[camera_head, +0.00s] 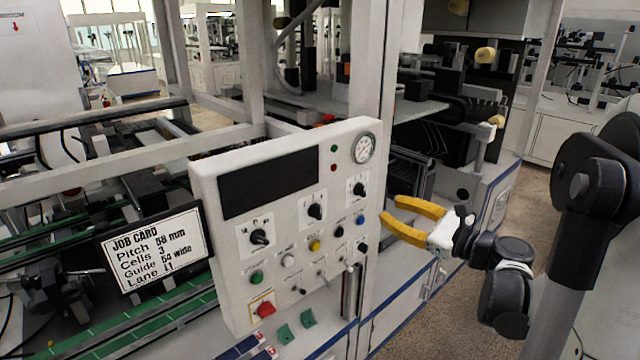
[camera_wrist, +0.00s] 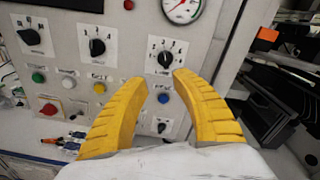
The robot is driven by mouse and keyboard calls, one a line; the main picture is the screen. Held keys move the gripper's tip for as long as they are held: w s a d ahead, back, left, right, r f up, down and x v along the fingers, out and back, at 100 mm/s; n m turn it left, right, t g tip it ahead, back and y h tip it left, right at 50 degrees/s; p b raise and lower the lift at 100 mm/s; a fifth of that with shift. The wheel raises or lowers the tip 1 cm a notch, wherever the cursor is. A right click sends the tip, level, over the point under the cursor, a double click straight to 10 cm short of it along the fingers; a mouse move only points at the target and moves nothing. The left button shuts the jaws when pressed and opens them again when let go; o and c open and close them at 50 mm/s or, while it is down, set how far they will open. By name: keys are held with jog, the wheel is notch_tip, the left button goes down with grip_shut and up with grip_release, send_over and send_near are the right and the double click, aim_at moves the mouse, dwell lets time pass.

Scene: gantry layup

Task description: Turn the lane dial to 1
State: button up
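My gripper (camera_head: 384,209) is open and empty, its two yellow fingers pointing left at the right edge of the white control panel (camera_head: 218,200). Three black dials sit in a rising row: the left dial (camera_head: 260,237), middle dial (camera_head: 315,210) and right dial (camera_head: 359,189). Their name labels are too small to read, so I cannot tell which is the lane dial. In the wrist view the right dial (camera_wrist: 165,58) shows just beyond and between my fingertips (camera_wrist: 160,80), apart from them. Its pointer seems to point roughly up; numbers around it are blurred.
A job card (camera_head: 155,250) left of the panel reads pitch 58 mm, cells 3, and a lane line. Coloured buttons, small knobs and a red stop button (camera_head: 265,309) lie below the dials. A gauge (camera_head: 363,148) sits above the right dial. A frame post stands behind the panel's right edge.

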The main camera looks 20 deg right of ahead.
aim_at(365, 191)
jog(key=shift+m+t, duration=0.3)
jog(key=shift+m, duration=0.1)
jog(key=x, duration=0.7)
jog(key=d+b+x, duration=0.1)
jog(key=x, duration=0.2)
jog(key=shift+w+a+r, duration=0.1)
jog(key=shift+w+r, duration=0.1)
jog(key=shift+w, duration=0.15)
jog(key=shift+s, duration=0.1)
grip_shut()
jog(key=shift+r, duration=0.1)
